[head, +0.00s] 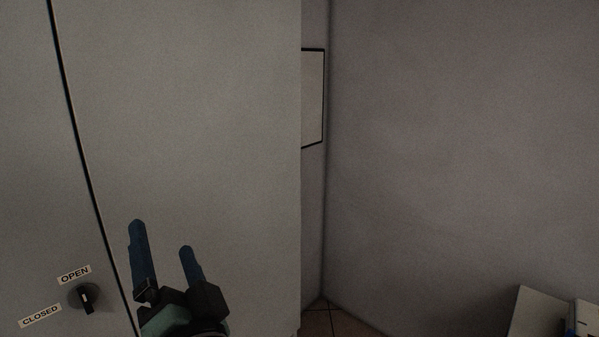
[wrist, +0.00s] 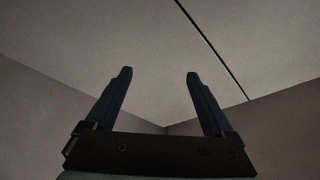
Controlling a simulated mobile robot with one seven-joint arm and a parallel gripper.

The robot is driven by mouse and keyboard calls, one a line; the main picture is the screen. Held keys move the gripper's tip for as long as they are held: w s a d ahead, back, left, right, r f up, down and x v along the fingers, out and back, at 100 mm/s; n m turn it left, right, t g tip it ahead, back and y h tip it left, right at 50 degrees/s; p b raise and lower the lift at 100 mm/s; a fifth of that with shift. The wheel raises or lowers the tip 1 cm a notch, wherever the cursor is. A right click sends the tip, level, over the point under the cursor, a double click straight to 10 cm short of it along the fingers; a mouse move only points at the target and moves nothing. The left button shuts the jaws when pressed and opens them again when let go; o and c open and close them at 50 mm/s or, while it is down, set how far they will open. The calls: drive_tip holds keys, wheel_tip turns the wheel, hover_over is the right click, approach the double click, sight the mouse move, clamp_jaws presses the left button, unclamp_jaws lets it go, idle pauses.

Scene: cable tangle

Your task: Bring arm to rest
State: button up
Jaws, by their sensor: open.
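My gripper (head: 161,238) is in the lower left of the head view, its two blue fingers pointing up in front of a grey cabinet (head: 200,110). The fingers are apart with nothing between them. In the wrist view the gripper (wrist: 158,75) also shows open and empty, with a pale panelled surface crossed by a dark seam beyond it. Most of my arm is hidden below the head view's lower edge.
A dark knob (head: 86,298) with OPEN and CLOSED labels is on the cabinet, left of my gripper. A framed panel (head: 313,98) hangs near the wall corner. A pale box-like object (head: 540,312) is at the lower right. Bare wall (head: 460,150) fills the right.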

drive_tip(key=s+d+r+n+t+h, duration=0.1)
drive_tip(key=s+d+r+t+h, duration=0.4)
drive_tip(key=d+r, duration=0.3)
drive_tip(key=s+d+r+n+t+h, duration=0.2)
drive_tip(key=s+d+r+t+h, duration=0.3)
drive_tip(key=d+r, duration=0.4)
wheel_tip(320, 180, up, 7)
drive_tip(key=shift+s+d+r+n+h, duration=0.15)
drive_tip(key=shift+s+n+h, duration=0.15)
drive_tip(key=shift+h, duration=0.3)
drive_tip(key=shift+w, duration=0.1)
